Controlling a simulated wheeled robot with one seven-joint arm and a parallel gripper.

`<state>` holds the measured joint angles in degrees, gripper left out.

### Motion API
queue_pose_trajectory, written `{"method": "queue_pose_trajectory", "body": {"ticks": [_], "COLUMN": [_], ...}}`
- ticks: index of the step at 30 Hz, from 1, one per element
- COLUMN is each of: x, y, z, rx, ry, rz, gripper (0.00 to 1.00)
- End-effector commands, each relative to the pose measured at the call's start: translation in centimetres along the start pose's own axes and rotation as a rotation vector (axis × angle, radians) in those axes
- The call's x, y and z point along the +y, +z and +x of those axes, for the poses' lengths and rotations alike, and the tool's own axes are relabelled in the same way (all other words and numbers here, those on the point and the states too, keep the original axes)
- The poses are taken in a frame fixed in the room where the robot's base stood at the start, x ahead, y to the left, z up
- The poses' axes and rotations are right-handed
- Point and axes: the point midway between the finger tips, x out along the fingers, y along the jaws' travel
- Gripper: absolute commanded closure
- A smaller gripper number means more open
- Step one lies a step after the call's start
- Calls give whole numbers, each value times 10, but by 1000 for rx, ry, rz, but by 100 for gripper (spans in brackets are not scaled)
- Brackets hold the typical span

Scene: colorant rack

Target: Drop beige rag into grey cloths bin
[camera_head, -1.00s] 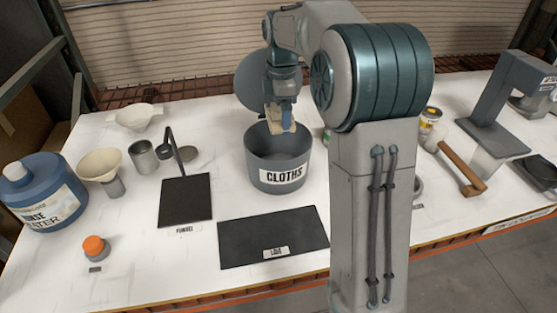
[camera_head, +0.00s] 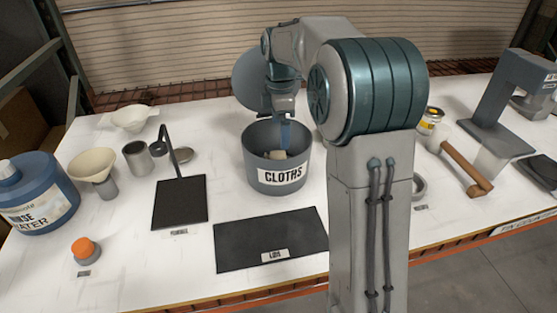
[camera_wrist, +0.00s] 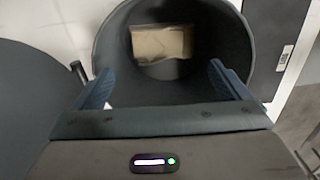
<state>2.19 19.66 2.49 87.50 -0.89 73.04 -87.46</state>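The grey bin labelled CLOTHS (camera_head: 250,165) stands upright on the white table, and its rim also shows in the wrist view (camera_wrist: 103,50). The beige rag (camera_wrist: 162,43) lies inside the bin, apart from the fingers in the wrist view. In the head view my gripper (camera_head: 286,135) points down into the bin's mouth, above the rag.
A black mat (camera_head: 270,240) lies in front of the bin. A black stand (camera_head: 180,200) is left of it, with a metal cup (camera_head: 138,160), a funnel (camera_head: 93,167) and a blue rinse water jug (camera_head: 35,195) beyond. A wooden-handled tool (camera_head: 465,168) lies at right.

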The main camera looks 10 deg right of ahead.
Motion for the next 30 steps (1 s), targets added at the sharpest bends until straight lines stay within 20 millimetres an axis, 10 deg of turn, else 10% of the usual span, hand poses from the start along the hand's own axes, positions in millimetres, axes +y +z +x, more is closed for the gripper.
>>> {"method": "queue_pose_trajectory", "body": {"ticks": [8,30], "x": [2,-1], "y": [0,0], "z": [-9,-136], "rx": [1,0], "ry": [11,2], "rz": [0,0], "gripper": [0,0]}}
